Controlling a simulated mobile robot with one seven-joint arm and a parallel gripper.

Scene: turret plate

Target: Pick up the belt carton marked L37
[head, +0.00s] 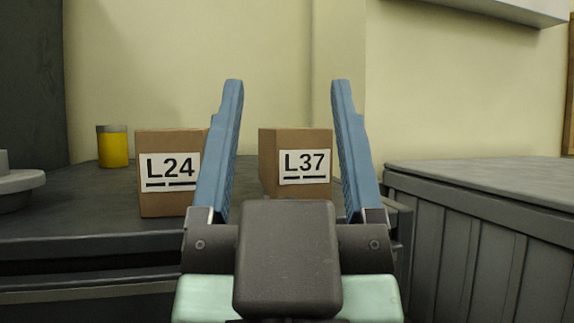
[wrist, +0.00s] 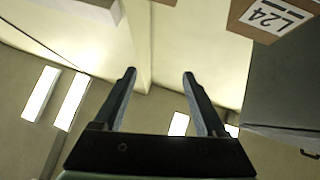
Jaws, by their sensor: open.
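The carton marked L37 (head: 295,157) is a brown box with a white label, upright on a dark surface. In the head view it shows between the two fingers of my gripper (head: 287,90), beyond them. My gripper is open with blue fingers and nothing between them; it also shows in the wrist view (wrist: 159,75). The lower part of the L37 carton is partly hidden by my gripper body. A similar carton marked L24 (head: 165,190) stands to its left, partly behind the left finger. The L24 carton also shows in the wrist view (wrist: 262,18) at the top right.
A yellow can (head: 113,148) stands behind and left of the L24 carton on the dark worktop (head: 75,225). A grey round object (head: 15,185) is at the left edge. A grey panelled unit (head: 480,220) stands at the right. A pale wall is behind.

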